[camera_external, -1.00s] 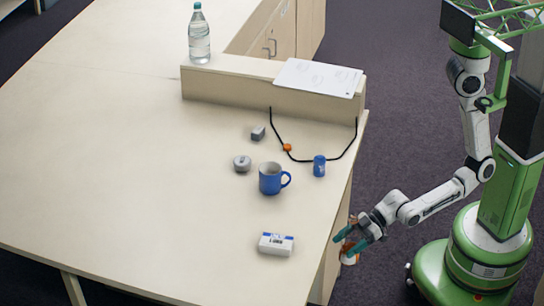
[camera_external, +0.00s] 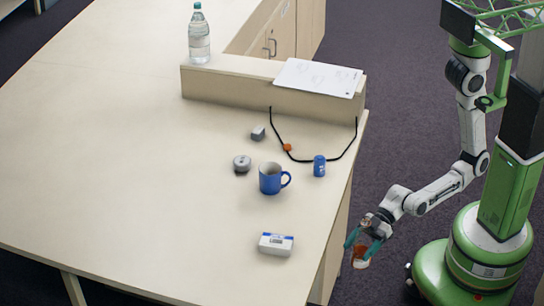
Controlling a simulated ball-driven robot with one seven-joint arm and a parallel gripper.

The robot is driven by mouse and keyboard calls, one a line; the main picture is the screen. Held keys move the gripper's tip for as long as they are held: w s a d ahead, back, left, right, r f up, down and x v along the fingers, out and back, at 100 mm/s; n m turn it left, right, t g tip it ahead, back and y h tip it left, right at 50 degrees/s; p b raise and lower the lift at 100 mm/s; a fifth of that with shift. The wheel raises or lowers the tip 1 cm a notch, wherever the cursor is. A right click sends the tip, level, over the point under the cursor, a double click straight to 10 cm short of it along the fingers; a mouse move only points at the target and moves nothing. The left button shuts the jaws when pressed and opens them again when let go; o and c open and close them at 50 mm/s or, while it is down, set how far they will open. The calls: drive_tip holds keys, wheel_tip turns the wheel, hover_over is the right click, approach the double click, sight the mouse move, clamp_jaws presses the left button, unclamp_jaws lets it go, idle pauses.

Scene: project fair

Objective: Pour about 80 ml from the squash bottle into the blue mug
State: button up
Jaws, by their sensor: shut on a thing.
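The blue mug (camera_external: 270,182) stands upright on the pale table, its handle towards the right. Its inside looks pale, and I cannot tell what is in it. My gripper (camera_external: 361,247) is off the table's right edge, to the right of and nearer than the mug. Its teal fingers are shut on a small bottle with orange-brown contents, which I take for the squash bottle (camera_external: 361,253). The fingers hide part of the bottle. It looks roughly upright, and its mouth is hard to make out.
A white box (camera_external: 276,244) lies nearest the table's front right. A small blue can (camera_external: 319,166), a round grey thing (camera_external: 242,164), a grey block (camera_external: 258,133) and a black cord (camera_external: 316,158) lie around the mug. A clear bottle (camera_external: 199,38) and papers (camera_external: 318,77) are on the raised ledge.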

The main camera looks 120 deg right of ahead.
sight(358, 242)
drive_tip(key=shift+n+y, duration=0.6)
drive_tip(key=w+r, duration=0.1)
drive_tip(key=r, duration=0.1)
drive_tip(key=w+a+r, duration=0.1)
drive_tip(key=r, duration=0.1)
drive_tip(key=w+r, duration=0.1)
drive_tip(key=r, duration=0.1)
drive_tip(key=shift+w+a+r, duration=0.2)
drive_tip(key=shift+a, duration=0.1)
drive_tip(key=w+d+r, duration=0.1)
drive_tip(key=w+d, duration=0.2)
drive_tip(key=d, duration=0.2)
drive_tip(key=w+d+r+m+h+b, duration=0.1)
drive_tip(key=w+d, duration=0.2)
drive_tip(key=d, duration=0.2)
drive_tip(key=w+d+r+m+h+b, duration=0.1)
drive_tip(key=w+d+r, duration=0.1)
drive_tip(key=w+d, duration=0.2)
drive_tip(key=shift+d, duration=0.75)
drive_tip(key=d+h+b, duration=0.1)
drive_tip(key=d, duration=0.3)
drive_tip(key=w+d+m+b, duration=0.1)
drive_tip(key=d, duration=0.3)
drive_tip(key=d+m+h+b, duration=0.1)
drive_tip(key=d, duration=0.4)
drive_tip(key=shift+w+t+h, duration=0.3)
drive_tip(key=shift+r, duration=0.1)
